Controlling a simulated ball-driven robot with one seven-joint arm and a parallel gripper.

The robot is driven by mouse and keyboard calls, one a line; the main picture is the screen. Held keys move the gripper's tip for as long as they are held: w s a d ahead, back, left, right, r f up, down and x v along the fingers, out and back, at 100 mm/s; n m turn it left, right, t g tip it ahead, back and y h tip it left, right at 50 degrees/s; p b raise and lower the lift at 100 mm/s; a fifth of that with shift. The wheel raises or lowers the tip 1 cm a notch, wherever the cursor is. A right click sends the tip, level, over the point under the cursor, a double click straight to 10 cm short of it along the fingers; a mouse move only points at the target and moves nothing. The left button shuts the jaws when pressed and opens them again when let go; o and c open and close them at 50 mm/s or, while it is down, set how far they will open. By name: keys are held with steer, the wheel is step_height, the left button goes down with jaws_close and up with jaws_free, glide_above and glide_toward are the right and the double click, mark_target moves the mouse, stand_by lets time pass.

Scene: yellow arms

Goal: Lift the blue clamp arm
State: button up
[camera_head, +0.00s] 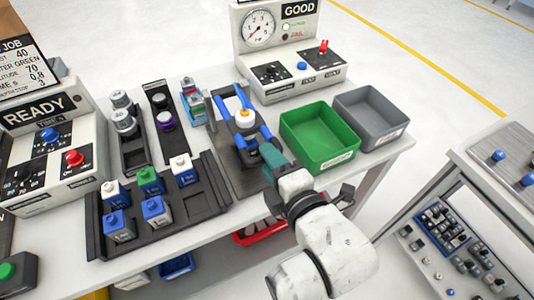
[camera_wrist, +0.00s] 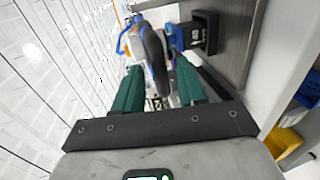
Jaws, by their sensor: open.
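The blue clamp arm (camera_head: 264,130) is part of a fixture on a dark plate in the middle of the bench. Its blue bars flank a white part with an orange top (camera_head: 244,117). My gripper (camera_head: 268,152) has teal fingers and is at the near end of the blue bars; the head view does not show whether they touch. In the wrist view my gripper (camera_wrist: 158,78) is open, its two fingers apart. Beyond and between the fingertips are a dark rounded piece (camera_wrist: 153,55) and blue parts of the fixture (camera_wrist: 125,42). Part of the fixture is hidden behind my gripper.
A green bin (camera_head: 318,140) and a grey bin (camera_head: 370,117) stand close to the right. A gauge box (camera_head: 290,75) stands behind. A black rack (camera_head: 160,212) with several small bottles lies to the left. A second table (camera_head: 500,175) is at the right.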

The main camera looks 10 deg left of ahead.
steer(key=shift+x, duration=1.15)
steer(key=shift+c, duration=0.4)
jaws_close()
